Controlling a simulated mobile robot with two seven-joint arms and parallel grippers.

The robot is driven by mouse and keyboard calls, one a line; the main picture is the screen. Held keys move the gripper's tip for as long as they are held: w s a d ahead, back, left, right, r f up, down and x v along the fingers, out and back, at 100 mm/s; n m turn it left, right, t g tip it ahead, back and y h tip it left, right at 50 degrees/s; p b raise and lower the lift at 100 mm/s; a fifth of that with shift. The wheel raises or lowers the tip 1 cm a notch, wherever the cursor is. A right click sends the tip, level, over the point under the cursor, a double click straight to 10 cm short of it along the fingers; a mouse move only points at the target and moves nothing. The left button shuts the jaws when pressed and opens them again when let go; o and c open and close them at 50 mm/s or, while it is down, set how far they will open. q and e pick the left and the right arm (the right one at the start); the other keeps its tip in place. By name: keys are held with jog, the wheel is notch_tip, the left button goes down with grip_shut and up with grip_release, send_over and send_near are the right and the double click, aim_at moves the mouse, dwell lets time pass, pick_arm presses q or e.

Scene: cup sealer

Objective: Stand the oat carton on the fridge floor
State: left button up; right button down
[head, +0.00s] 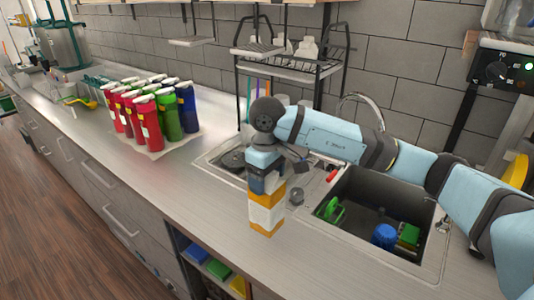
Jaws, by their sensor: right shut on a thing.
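The oat carton (266,215), white with orange bands, is upright near the front edge of the counter, left of the sink. My right gripper (268,184) comes down from above and is shut on the carton's upper part, hiding its top. I cannot tell whether the carton's base touches the counter or is slightly above it. My left gripper is not in view. I cannot make out a fridge in this view.
Red, green and blue bottles (152,116) stand in rows on the counter to the left. The sink (375,225) holds blue and green items. A wire rack (290,66) stands behind. An open shelf (208,268) with coloured items is below the counter.

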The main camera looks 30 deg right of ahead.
jog(key=shift+f+p, duration=0.35)
jog(key=shift+f, duration=2.2)
jog(key=shift+f, duration=0.1)
grip_release()
